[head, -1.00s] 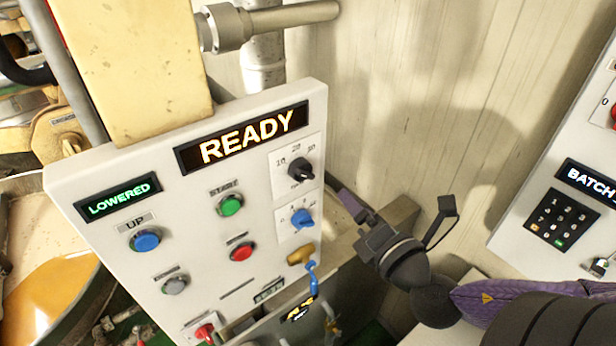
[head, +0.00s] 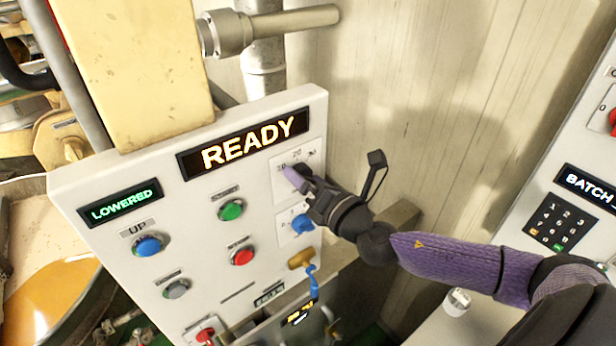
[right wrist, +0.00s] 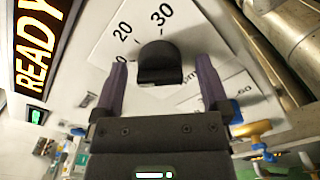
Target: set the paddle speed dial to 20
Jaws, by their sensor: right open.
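The paddle speed dial (right wrist: 159,64) is a black knob on a white plate (right wrist: 110,48) marked 20 and 30, with another number partly hidden. In the right wrist view it stands between the two purple fingers of my right gripper (right wrist: 160,85), which is open with space on both sides of the knob. In the head view my right gripper (head: 296,180) is at the plate's left and lower part and hides the dial. I cannot tell exactly where the dial's pointer is. My left gripper is not in view.
The panel (head: 110,250) has a READY display (head: 243,142), a LOWERED display (head: 119,200), a green button (head: 231,210), a red button (head: 243,256) and a blue knob (head: 302,223) just below my gripper. A second panel with a keypad (head: 560,221) stands at right.

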